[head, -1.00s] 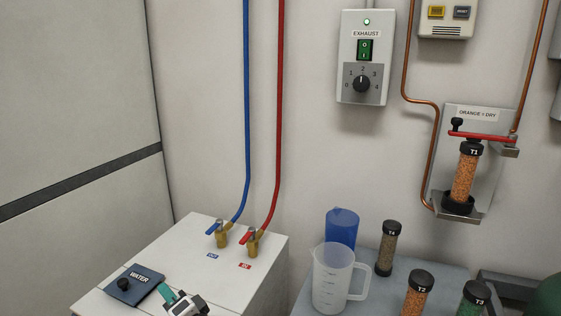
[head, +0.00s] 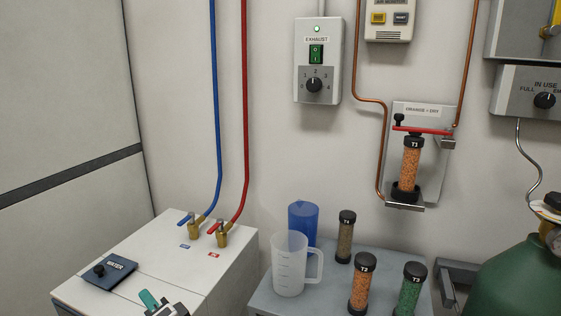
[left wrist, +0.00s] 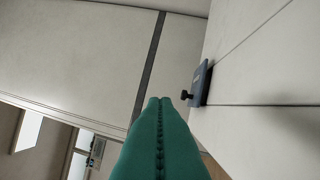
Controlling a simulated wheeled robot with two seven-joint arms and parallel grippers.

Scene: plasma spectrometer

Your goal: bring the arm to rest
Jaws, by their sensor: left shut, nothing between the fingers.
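My left gripper (head: 149,300) shows at the bottom of the head view, over the front of the white cabinet (head: 140,250). Its green fingers (left wrist: 160,130) are pressed together in the left wrist view, with nothing between them. It is apart from the blue WATER panel (head: 108,271) with its black knob, which lies to its left in the head view. The panel also shows just right of the fingertips in the left wrist view (left wrist: 201,84). My right gripper is not in view.
Blue and red hoses join brass valves (head: 222,235) on the cabinet. A grey bench holds a clear jug (head: 289,265), a blue container (head: 303,220) and several tubes (head: 362,285). A green cylinder (head: 510,280) stands right. An exhaust box (head: 317,60) and tube holder (head: 432,170) hang on the wall.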

